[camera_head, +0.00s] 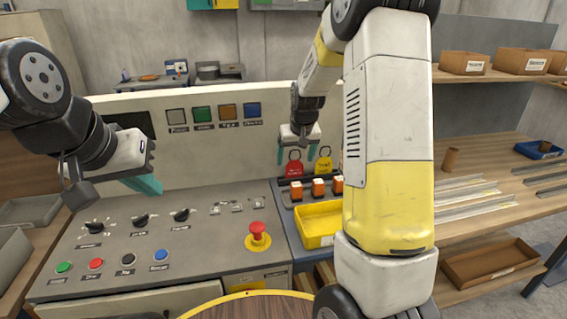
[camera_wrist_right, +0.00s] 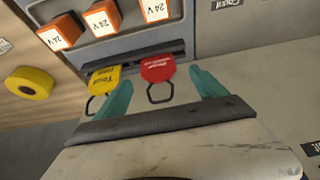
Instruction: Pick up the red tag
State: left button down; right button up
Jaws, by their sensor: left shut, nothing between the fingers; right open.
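The red tag (camera_head: 294,167) hangs beside a yellow tag (camera_head: 323,165) above the battery row in the head view. In the right wrist view the red tag (camera_wrist_right: 157,69) has a dark wire loop and lies between the teal fingers, nearer the middle, with the yellow tag (camera_wrist_right: 103,77) by the left finger. My right gripper (camera_head: 296,156) is open around this area; I see no contact with the red tag. My left gripper (camera_head: 146,185) is shut and empty above the left of the control panel.
The sloped control panel (camera_head: 170,255) carries knobs, coloured buttons and a red emergency button (camera_head: 257,232). Orange 24V blocks (camera_head: 318,187) stand in front of the tags. A yellow tray (camera_head: 318,225) sits below them. A shelf bench (camera_head: 490,200) with strips is at right.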

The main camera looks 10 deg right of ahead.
aim_at(295, 166)
jog(key=x, duration=0.6)
jog(key=shift+s+d, duration=0.15)
jog(key=c, duration=1.4)
jog(key=shift+r, duration=5)
